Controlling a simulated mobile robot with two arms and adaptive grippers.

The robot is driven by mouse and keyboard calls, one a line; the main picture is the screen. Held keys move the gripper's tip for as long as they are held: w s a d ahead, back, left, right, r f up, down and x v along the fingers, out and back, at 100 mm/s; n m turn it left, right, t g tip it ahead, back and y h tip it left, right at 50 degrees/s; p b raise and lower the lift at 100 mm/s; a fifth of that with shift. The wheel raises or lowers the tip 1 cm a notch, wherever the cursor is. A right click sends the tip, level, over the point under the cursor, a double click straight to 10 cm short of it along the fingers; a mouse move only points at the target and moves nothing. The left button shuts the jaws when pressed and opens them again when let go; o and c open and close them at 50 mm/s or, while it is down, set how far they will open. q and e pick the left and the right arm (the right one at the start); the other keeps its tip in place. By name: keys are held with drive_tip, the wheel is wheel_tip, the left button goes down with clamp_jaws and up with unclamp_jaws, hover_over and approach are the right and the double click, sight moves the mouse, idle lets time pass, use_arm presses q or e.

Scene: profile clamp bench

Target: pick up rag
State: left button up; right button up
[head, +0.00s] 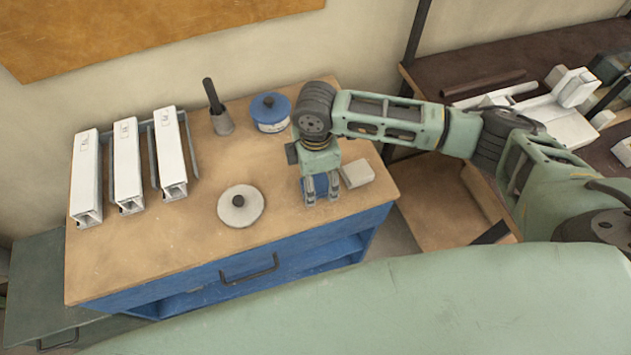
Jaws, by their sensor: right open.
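My right gripper (322,197) points down over the right part of the wooden bench top (280,215). Its two fingers are apart. A small blue patch (321,184) shows between the fingers; it looks like the rag, but the gripper hides most of it. I cannot tell whether the fingers touch it. A pale flat block (358,173) lies just right of the gripper. My left gripper is not in view.
A grey cup with a dark handle (221,121), a blue-lidded tin (270,112) and a round disc with a knob (241,207) are on the bench. The front left top is clear.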

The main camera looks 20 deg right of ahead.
sight(320, 185)
drive_tip(key=shift+f, duration=0.4)
drive_tip(key=shift+c, duration=0.3)
drive_tip(key=c, duration=1.1)
drive_tip(key=shift+r, duration=0.15)
drive_tip(key=shift+r, duration=0.3)
drive_tip(key=r, duration=0.1)
drive_tip(key=r+b, duration=0.1)
drive_tip(key=s+r, duration=0.1)
drive_tip(key=shift+d+r+b, duration=0.3)
drive_tip(key=shift+d+r, duration=0.05)
drive_tip(key=shift+d, duration=0.05)
drive_tip(key=s+d+r, duration=0.2)
drive_tip(key=s+d+r+b, duration=0.1)
drive_tip(key=s+d+r, duration=0.1)
drive_tip(key=s, duration=0.1)
drive_tip(key=s+d+r, duration=0.2)
drive_tip(key=s, duration=0.1)
drive_tip(key=shift+s+d+r+b, duration=0.1)
drive_tip(key=shift+d+r+b, duration=0.15)
drive_tip(key=shift+b, duration=0.05)
